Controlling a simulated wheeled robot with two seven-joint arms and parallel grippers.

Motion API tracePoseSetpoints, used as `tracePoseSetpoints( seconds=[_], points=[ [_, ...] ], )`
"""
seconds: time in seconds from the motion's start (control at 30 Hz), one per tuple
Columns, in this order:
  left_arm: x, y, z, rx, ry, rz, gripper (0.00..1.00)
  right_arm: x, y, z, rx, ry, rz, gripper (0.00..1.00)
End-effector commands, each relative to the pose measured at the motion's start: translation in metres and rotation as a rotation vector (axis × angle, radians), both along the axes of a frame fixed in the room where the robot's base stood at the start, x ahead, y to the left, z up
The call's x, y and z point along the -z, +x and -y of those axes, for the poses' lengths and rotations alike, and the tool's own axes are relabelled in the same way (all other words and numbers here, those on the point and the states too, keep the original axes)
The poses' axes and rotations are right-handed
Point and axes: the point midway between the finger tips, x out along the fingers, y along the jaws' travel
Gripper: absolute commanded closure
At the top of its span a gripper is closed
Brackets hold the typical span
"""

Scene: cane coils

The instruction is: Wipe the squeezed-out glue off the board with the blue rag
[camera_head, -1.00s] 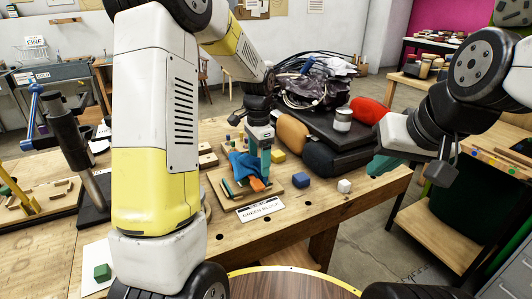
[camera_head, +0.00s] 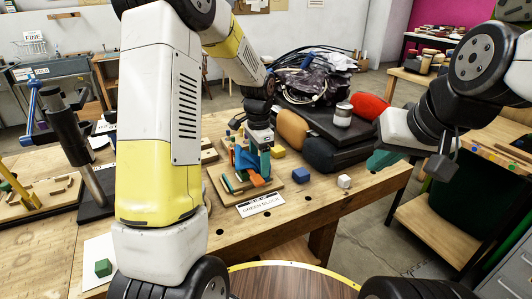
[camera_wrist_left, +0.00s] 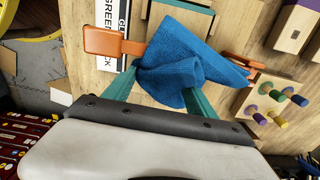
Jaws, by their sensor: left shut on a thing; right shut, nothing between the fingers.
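The blue rag (camera_head: 244,159) is bunched in my left gripper (camera_head: 259,158), over the wooden board (camera_head: 275,186) on the workbench. In the left wrist view the rag (camera_wrist_left: 178,60) is pinched between the teal fingers (camera_wrist_left: 158,95), with a loose corner spreading to the right. An orange piece (camera_head: 257,181) lies by the rag on the board; in the wrist view it runs partly under the cloth. I cannot make out the glue, and whether the rag touches the board is unclear.
A "GREEN BLOCK" label (camera_head: 261,206) lies in front of the board. Dark cushions and a tin (camera_head: 343,114) are behind.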

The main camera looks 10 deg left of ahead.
Motion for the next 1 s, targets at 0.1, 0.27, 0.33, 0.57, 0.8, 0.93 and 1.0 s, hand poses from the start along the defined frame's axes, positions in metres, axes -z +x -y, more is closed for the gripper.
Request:
tracePoseSetpoints(
  seconds=[0.1, 0.27, 0.33, 0.57, 0.8, 0.93, 1.0],
  points=[
    [0.0022, -0.0043, -0.0003, -0.002, 0.001, -0.013, 0.59, 0.0, 0.0, 0.0, 0.0, 0.0, 0.0, 1.0],
    [0.0025, -0.005, -0.0007, -0.002, 0.002, -0.016, 0.76, 0.0, 0.0, 0.0, 0.0, 0.0, 0.0, 1.0],
    [0.0026, -0.0052, -0.0009, -0.003, 0.002, -0.017, 0.84, 0.0, 0.0, 0.0, 0.0, 0.0, 0.0, 1.0],
    [0.0032, -0.0061, -0.0015, -0.003, 0.003, -0.02, 1.0, 0.0, 0.0, 0.0, 0.0, 0.0, 0.0, 1.0],
    [0.0, -0.0058, -0.0024, -0.004, 0.004, -0.018, 1.0, 0.0, 0.0, 0.0, 0.0, 0.0, 0.0, 1.0],
    [-0.0026, -0.0043, -0.0044, -0.004, 0.005, -0.018, 1.0, 0.0, 0.0, 0.0, 0.0, 0.0, 0.0, 1.0],
    [-0.0039, -0.0022, -0.0066, -0.003, 0.005, -0.018, 1.0, 0.0, 0.0, 0.0, 0.0, 0.0, 0.0, 1.0]
  ],
)
